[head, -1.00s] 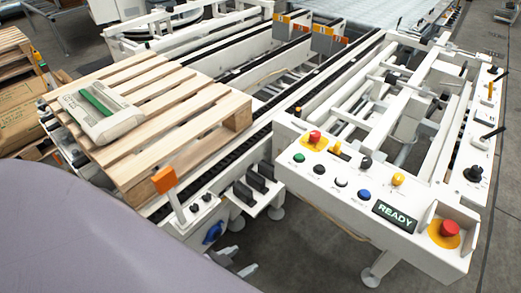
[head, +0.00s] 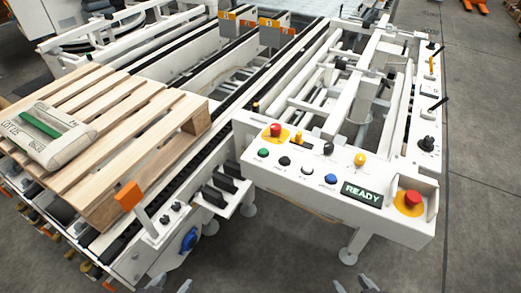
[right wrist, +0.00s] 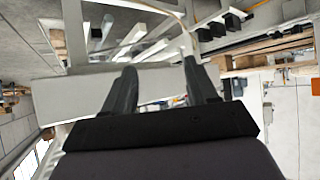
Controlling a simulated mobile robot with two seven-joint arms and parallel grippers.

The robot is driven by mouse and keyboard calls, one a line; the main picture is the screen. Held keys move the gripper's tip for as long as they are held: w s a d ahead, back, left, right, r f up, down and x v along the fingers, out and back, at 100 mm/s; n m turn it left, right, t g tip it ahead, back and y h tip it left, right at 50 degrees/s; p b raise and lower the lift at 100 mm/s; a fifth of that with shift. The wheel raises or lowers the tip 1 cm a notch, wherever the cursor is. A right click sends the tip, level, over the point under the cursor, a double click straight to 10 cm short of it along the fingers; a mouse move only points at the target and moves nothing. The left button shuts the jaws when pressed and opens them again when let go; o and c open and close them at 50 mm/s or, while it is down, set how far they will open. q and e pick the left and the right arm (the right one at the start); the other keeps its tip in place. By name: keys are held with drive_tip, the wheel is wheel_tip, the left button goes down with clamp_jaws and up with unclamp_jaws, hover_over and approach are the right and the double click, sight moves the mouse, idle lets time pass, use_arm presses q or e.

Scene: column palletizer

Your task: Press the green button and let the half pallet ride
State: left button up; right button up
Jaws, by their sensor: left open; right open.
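The green button (head: 263,153) sits at the left of the white control panel (head: 300,185), below a red button on a yellow plate. A display (head: 362,193) on the panel reads READY. The wooden half pallet (head: 160,110) rests on the conveyor at the left and carries a bag (head: 50,138) with a green stripe. My left gripper (head: 168,286) is open at the bottom edge, below the conveyor's near end. My right gripper (head: 354,286) is open at the bottom edge, below the panel. In the right wrist view its two dark fingers (right wrist: 162,85) are apart with nothing between them.
A larger red button (head: 411,198) sits at the panel's right corner. Blue, yellow, white and black controls share the panel. An orange-topped post (head: 128,196) stands at the conveyor's near end. Dark chain tracks run away to the back. The grey floor (head: 485,170) at the right is clear.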

idle(0.4)
clamp_jaws()
idle(1.6)
